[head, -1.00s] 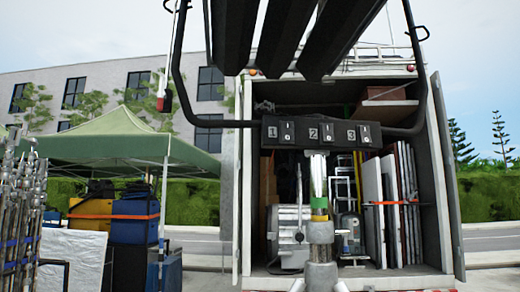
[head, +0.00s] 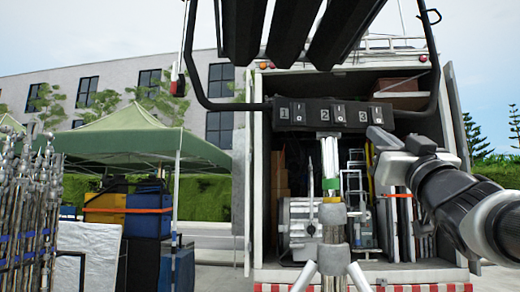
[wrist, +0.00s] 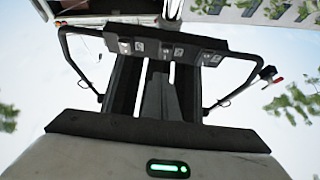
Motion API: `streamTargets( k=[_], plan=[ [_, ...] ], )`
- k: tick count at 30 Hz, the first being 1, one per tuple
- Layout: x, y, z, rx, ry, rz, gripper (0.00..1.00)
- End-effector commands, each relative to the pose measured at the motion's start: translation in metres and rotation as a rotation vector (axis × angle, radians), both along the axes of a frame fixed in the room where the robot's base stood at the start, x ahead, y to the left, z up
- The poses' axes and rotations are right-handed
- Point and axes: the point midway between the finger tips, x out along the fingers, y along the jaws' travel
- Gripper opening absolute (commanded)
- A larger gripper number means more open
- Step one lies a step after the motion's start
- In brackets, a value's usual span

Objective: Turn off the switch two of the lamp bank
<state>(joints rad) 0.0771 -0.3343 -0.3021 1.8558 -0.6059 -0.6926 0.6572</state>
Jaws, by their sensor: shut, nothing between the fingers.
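The lamp bank (head: 312,30) hangs overhead in the head view, with dark slats inside a black tube yoke. Below it is a black switch panel (head: 310,128) marked 1, 2 and 3. Switch two (head: 340,114) sits beside the middle numeral; its lever position is too small to tell. In the wrist view the panel is upside down, with switch two (wrist: 165,51) near its middle. My gripper (head: 375,134) is at the right in the head view, below and right of the panel, apparently apart from it. Its shut, empty fingers (wrist: 160,90) point toward the panel in the wrist view.
A light stand (head: 331,185) rises beneath the panel. The truck's cargo bay (head: 455,130) stands open behind, with cases and boards. A green canopy (head: 135,135), blue cases and a cluster of metal stands (head: 28,205) are at left. A red-tipped cord end (head: 178,85) hangs near the yoke.

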Motion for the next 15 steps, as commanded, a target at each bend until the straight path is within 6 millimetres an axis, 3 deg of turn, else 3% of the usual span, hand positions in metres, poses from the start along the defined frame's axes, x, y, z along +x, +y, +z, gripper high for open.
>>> streamTargets(
  k=[15],
  plan=[
    [0.0026,0.0022,0.0100,-0.011,-0.022,0.013,0.00]
  ],
)
